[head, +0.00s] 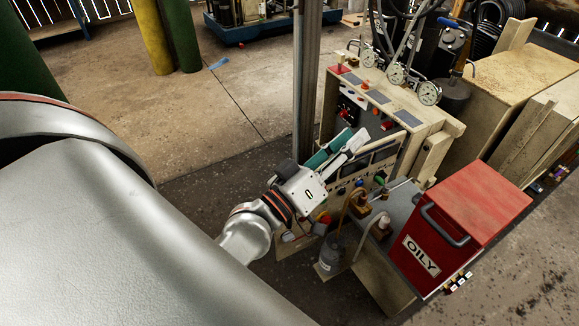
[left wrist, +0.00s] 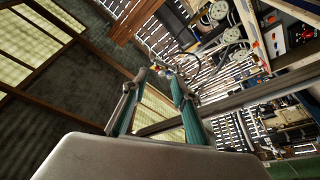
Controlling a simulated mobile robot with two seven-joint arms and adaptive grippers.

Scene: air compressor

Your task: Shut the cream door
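A cream cabinet (head: 446,126) with gauges, switches and a dark recess stands right of centre in the head view. A narrow cream panel (head: 433,158) stands out from its right side, seen nearly edge-on; I cannot tell for sure that this is the cream door. My left gripper (head: 346,146) is in front of the control face, left of that panel and apart from it. In the left wrist view its two teal-padded fingers (left wrist: 157,88) are spread with nothing between them. Part of the cabinet face shows at that view's upper right. My right gripper is not in view.
A red bin (head: 462,232) marked OILY stands at the lower right. A grey post (head: 306,80) rises just behind my left gripper. Cream boxes (head: 518,72) stand at the right. Bottles and small fittings (head: 332,252) sit below the gripper. Open floor (head: 190,125) lies left of the post.

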